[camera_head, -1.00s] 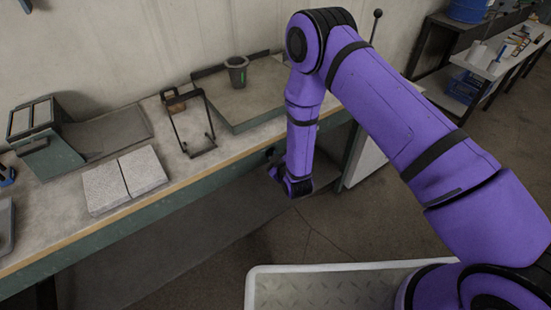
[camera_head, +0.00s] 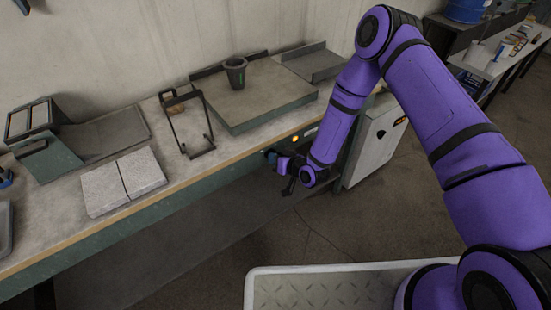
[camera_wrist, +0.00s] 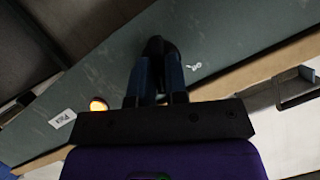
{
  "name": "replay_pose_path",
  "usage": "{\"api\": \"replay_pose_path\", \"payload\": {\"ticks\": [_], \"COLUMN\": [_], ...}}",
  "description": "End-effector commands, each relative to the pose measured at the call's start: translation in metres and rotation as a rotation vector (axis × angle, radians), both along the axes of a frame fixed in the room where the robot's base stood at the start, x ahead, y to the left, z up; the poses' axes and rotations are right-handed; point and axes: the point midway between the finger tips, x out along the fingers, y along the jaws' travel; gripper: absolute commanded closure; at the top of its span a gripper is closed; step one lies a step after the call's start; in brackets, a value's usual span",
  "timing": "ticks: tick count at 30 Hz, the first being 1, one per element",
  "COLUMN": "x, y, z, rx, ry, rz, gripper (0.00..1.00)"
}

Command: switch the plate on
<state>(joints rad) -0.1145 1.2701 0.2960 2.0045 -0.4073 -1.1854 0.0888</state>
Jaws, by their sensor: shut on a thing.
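The plate (camera_head: 250,108) is a flat grey slab on the bench. A dark cup (camera_head: 235,72) with a green mark stands on it. On the bench's green front edge, an amber lamp (camera_head: 295,138) glows; it also shows in the wrist view (camera_wrist: 98,104), beside a small white label (camera_wrist: 63,118). My gripper (camera_head: 270,154) is at this front edge, just left of the lamp in the head view. In the wrist view its blue fingers (camera_wrist: 155,82) are shut on a black knob (camera_wrist: 158,47) on the green panel. The fingers partly hide the knob.
A black wire frame (camera_head: 190,125) stands left of the plate, with pale grey blocks (camera_head: 123,180) farther left. A white cabinet (camera_head: 375,140) stands right of my gripper. The floor before the bench is clear.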

Motion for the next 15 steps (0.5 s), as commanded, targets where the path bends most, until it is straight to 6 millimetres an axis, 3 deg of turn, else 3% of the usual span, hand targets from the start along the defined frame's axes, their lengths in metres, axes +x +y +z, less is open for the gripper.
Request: {"api": "replay_pose_path", "payload": {"ticks": [15], "x": [0.0019], "y": [-0.0020], "z": [-0.0018], "rx": [0.286], "ry": [0.193], "rz": [-0.002], "gripper": [1.00]}}
